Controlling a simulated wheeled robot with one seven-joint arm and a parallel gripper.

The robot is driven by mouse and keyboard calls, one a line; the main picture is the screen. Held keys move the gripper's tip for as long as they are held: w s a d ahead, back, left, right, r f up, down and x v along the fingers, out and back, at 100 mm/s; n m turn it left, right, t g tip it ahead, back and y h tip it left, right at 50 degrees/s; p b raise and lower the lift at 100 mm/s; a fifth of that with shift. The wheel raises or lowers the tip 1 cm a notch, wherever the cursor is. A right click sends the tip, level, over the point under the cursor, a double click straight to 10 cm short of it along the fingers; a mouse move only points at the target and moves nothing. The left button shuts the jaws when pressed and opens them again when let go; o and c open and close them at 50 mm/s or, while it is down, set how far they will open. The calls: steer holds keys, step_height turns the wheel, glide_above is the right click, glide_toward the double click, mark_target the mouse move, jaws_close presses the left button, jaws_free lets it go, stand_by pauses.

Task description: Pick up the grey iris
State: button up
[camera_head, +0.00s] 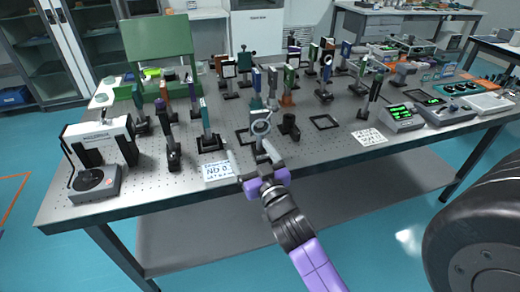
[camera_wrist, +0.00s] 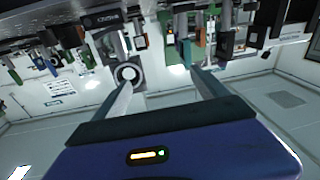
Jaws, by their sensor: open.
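The grey iris (camera_head: 261,127) is a round ring on a grey mount, standing upright near the front edge of the optical table (camera_head: 330,152). In the wrist view, which looks upside down, the iris (camera_wrist: 128,74) appears as a pale ring with a dark centre. It shows close to the tip of the left finger. My gripper (camera_head: 249,150) is open and empty, at the table's front edge just before the iris. In the wrist view the two fingers of my gripper (camera_wrist: 160,80) are spread wide, with nothing held between them.
A white label card (camera_head: 219,171) lies at the front edge, another card (camera_head: 369,137) further right. Several optics crowd behind.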

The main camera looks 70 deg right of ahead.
mark_target(259, 132)
steer(key=d+m+g, duration=0.1)
steer(key=d, duration=0.1)
steer(key=d+h, duration=0.1)
steer(key=d, duration=0.1)
steer(key=d+m+g, duration=0.1)
steer(key=d, duration=0.2)
steer(key=shift+s+f+m+g, duration=0.2)
steer(key=shift+m+g, duration=0.1)
steer(key=shift+w+d+h, duration=0.1)
steer(key=shift+d+h, duration=0.2)
steer(key=shift+p+x, duration=0.3)
steer(key=shift+x, duration=0.6)
steer(key=shift+f+p+x, duration=0.2)
steer(key=shift+p+x, duration=0.05)
steer(key=shift+x, duration=0.65)
steer(key=shift+f+p+x, duration=0.15)
steer(key=shift+p+x, duration=0.1)
steer(key=shift+x, duration=0.65)
steer(key=shift+f+p+x, duration=0.2)
steer(key=shift+p+x, duration=0.05)
steer(key=shift+x, duration=0.65)
steer(key=shift+d, duration=0.15)
jaws_close()
steer(key=shift+r, duration=0.1)
